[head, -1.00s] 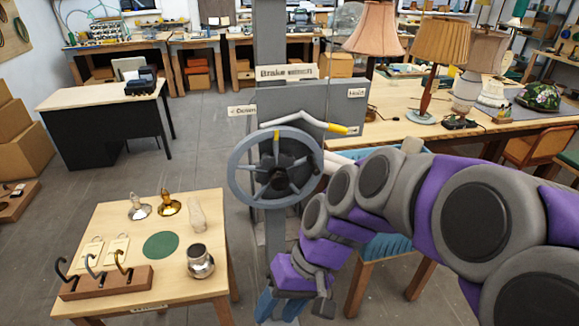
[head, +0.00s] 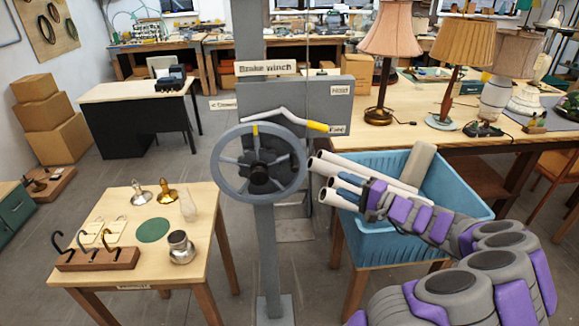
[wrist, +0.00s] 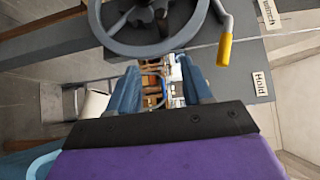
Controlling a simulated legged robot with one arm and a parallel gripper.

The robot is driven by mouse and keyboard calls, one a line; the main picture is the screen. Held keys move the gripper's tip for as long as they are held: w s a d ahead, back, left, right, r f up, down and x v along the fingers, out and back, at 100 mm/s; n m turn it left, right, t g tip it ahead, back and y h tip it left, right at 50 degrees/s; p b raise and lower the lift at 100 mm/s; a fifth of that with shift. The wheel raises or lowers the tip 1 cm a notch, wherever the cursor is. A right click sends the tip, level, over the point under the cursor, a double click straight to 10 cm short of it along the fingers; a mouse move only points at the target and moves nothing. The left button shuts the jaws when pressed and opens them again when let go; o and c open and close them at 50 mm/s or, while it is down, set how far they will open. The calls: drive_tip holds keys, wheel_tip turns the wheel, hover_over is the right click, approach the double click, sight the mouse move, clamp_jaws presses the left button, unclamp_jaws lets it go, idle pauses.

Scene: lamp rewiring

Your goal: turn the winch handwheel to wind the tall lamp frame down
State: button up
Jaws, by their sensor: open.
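The grey handwheel (head: 259,176) is mounted on the front of the upright winch post (head: 265,240), with a yellow mark at its top. My gripper (head: 342,187) is to the right of the wheel, apart from it in the head view, in front of pale tubes. In the wrist view, my gripper's blue fingers (wrist: 160,82) are spread with nothing between them. The handwheel rim (wrist: 128,44) shows just beyond them. A bent lever with a yellow grip (head: 317,127) sits above the wheel; its grip (wrist: 225,50) also shows in the wrist view. I cannot make out the tall lamp frame.
A blue crate (head: 462,214) holding pale tubes (head: 414,165) stands right of the post, around my arm. A low wooden table (head: 105,205) with hooks and lamp parts stands at left. Shaded lamps (head: 462,45) stand on the bench behind.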

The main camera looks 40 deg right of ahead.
approach(293, 165)
drive_tip(key=x, duration=0.3)
drive_tip(key=d+f+b+x, duration=0.1)
drive_tip(key=x, duration=0.3)
drive_tip(key=d+b+x, duration=0.1)
drive_tip(key=x, duration=0.3)
drive_tip(key=shift+w+f, duration=0.15)
drive_tip(key=shift+w, duration=0.1)
drive_tip(key=shift+d+f, duration=0.15)
drive_tip(key=shift+d, duration=0.35)
drive_tip(key=shift+c, duration=1)
drive_tip(key=shift+a+r, duration=0.2)
drive_tip(key=shift+a, duration=0.7)
drive_tip(key=c, duration=0.5)
drive_tip(key=shift+a, duration=0.15)
drive_tip(key=shift+c, duration=0.4)
clamp_jaws()
drive_tip(key=shift+d, duration=0.2)
